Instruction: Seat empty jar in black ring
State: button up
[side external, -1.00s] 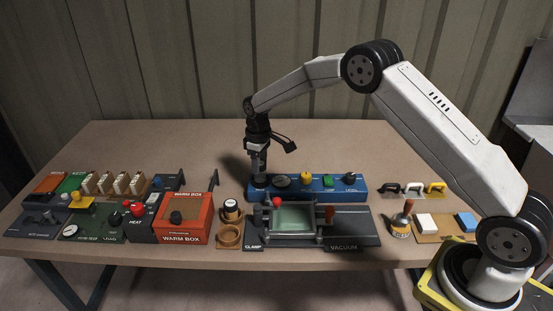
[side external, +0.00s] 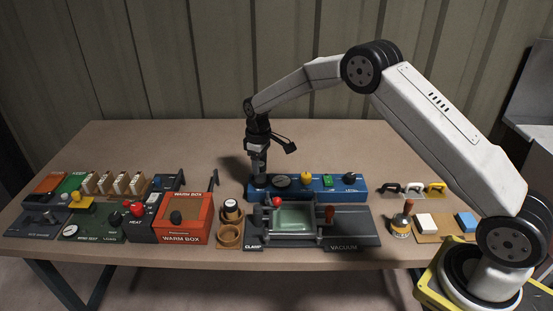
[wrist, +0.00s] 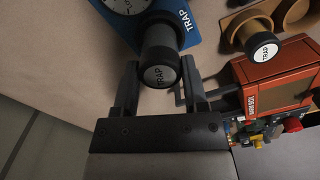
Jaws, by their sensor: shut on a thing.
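My gripper (wrist: 160,85) is shut on a grey jar (wrist: 159,46) with a black lid marked TRAP, its fingers on either side of the lid end. In the side view my gripper (side external: 258,178) is at the left end of the blue panel (side external: 318,186). The jar's far end meets the panel beside the printed word TRAP. The black ring is hidden or merges with the jar's dark base, so I cannot tell whether the jar is fully down. A second TRAP jar (wrist: 262,47) stands in a tan holder.
The tan holder (side external: 229,247) has an empty round socket in front of the second jar. The red warm box (side external: 184,219) stands to its left. The clamp and vacuum station (side external: 350,226) lies in front of the blue panel. The table behind the panel is clear.

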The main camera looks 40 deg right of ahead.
aim_at(262, 166)
jog(key=shift+f, duration=0.45)
jog(key=o, duration=0.9)
notch_tip(262, 166, up, 11)
dwell(1.4)
jog(key=shift+s, duration=0.15)
dwell(0.4)
jog(key=s+a+f+m+t, duration=0.1)
jog(key=s+m, duration=0.1)
jog(key=s, duration=1.2)
jog(key=s+a+f+m+t, duration=0.1)
jog(key=s+m, duration=0.1)
jog(key=s, duration=1.3)
jog(key=shift+f+t, duration=0.3)
jog(key=shift+f, duration=0.05)
